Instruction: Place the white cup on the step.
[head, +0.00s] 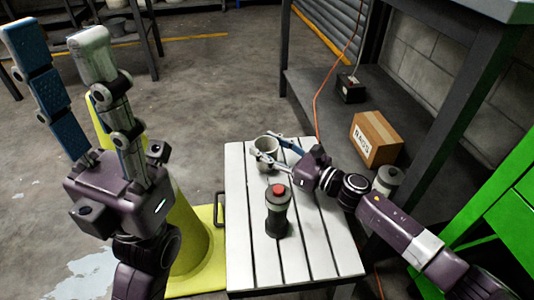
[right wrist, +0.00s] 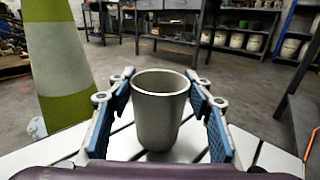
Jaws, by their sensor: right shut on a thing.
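The white cup (head: 266,146) is upright over the far left part of the white slatted step (head: 251,240). My right gripper (head: 262,145) comes in from the right and is shut on the cup, one finger on each side. In the right wrist view the cup (right wrist: 160,112) stands between the blue finger pads, its open rim up and its inside looking empty. Its base is at or just above the slats; I cannot tell if it touches. My left gripper (head: 54,42) is raised at the left, fingers up, open and empty.
A yellow-green cone (head: 188,235) is left of the step. A cardboard box (head: 375,138) and a white container (head: 387,179) sit to the right, by a dark-framed table.

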